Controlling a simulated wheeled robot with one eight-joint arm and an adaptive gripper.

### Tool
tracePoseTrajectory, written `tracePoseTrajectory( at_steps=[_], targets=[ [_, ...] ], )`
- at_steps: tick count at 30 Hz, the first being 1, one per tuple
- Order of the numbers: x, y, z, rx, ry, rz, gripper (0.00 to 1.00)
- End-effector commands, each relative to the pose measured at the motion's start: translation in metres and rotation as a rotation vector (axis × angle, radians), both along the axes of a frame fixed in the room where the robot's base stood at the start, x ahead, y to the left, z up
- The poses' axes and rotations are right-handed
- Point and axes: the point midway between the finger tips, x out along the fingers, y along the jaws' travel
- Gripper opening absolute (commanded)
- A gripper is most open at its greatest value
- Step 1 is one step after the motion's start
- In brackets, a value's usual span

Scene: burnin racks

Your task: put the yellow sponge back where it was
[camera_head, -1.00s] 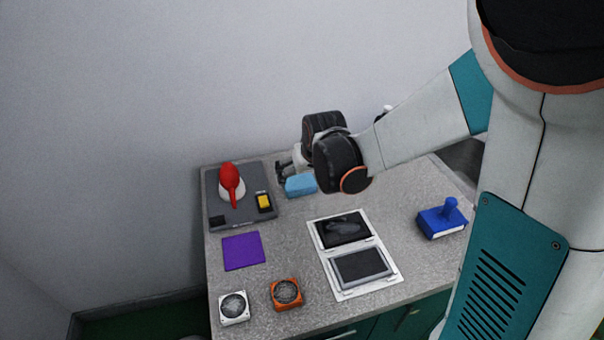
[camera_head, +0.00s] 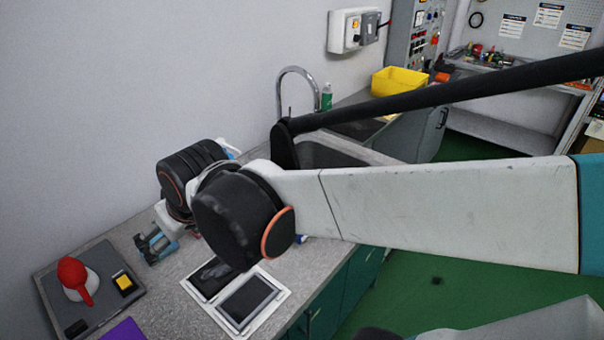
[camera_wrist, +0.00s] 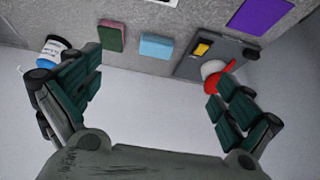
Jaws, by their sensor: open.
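I cannot make out a yellow sponge for certain in any view. A small yellow block (camera_head: 124,282) sits in a dark frame on the grey panel (camera_head: 97,309), and looks like a switch; it also shows in the wrist view (camera_wrist: 202,49). My gripper (camera_wrist: 156,73) is open and empty, its teal fingers wide apart. In the wrist view a light blue block (camera_wrist: 156,46) and a green and maroon block (camera_wrist: 112,38) lie on the counter beyond the fingers. In the head view my gripper (camera_head: 155,246) is over the counter, right of the panel, and mostly hides the blue block.
A red lever (camera_head: 76,278) stands up from the panel. A purple square (camera_wrist: 262,16) lies nearby. A white-framed double plate (camera_head: 245,302) lies in front. A sink, tap (camera_head: 297,75) and yellow bin (camera_head: 400,80) are farther back.

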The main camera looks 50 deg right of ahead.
Motion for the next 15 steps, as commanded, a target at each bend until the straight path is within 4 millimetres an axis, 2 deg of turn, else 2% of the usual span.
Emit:
tracePoseTrajectory(
  at_steps=[1,6,10,15],
  targets=[
    [-0.016,0.0,0.002,0.0,-0.005,0.0,0.98],
    [-0.054,-0.001,0.005,0.0,-0.022,0.0,0.98],
    [-0.072,-0.001,0.005,0.0,-0.029,0.0,0.98],
    [-0.082,-0.001,0.004,0.0,-0.034,0.0,0.98]
  ],
)
